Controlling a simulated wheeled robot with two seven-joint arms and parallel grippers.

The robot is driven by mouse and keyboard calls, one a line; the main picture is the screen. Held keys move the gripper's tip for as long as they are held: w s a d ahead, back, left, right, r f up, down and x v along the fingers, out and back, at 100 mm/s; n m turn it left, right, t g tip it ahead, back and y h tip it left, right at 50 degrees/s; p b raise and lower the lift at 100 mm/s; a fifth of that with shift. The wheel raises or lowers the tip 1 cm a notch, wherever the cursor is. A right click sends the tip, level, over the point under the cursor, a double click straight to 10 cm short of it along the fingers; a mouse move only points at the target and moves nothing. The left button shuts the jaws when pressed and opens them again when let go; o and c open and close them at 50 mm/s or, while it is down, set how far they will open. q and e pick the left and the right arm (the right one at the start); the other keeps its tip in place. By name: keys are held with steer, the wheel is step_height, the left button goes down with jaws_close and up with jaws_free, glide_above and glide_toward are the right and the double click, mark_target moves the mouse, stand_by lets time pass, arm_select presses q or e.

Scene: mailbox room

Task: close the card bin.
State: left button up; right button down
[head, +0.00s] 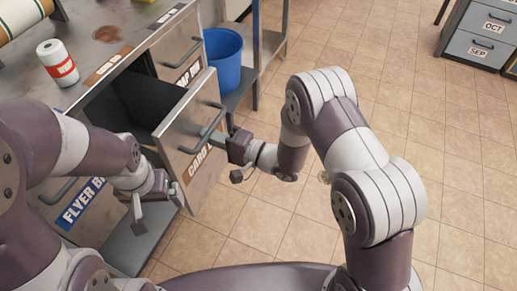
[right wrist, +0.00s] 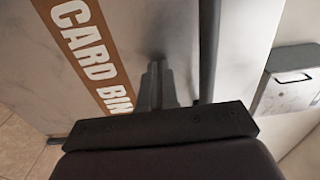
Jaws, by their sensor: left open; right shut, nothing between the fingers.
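The card bin (head: 189,140) is a pulled-out grey drawer with an orange-brown label and a dark bar handle (head: 203,128). Its dark inside shows behind the front panel. My right gripper (head: 217,139) is shut and empty, with its fingers at the front panel next to the handle. In the right wrist view the shut fingers (right wrist: 157,85) point at the card bin front (right wrist: 125,40), between the label and the handle (right wrist: 209,50); I cannot tell whether they touch it. My left gripper (head: 157,207) is open and empty, low in front of the cabinet, left of the card bin front.
The flyer bin (head: 82,208) with a blue label is left of the card bin, partly behind my left arm. Another drawer (head: 178,52) is on the right, near a blue bucket (head: 222,58). A white-and-red can (head: 58,63) stands on the counter. The tiled floor at right is open.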

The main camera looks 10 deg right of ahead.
steer(key=b+x, duration=0.3)
steer(key=x, duration=1.8)
steer(key=shift+w+a+r, duration=0.15)
steer(key=shift+a+r, duration=0.05)
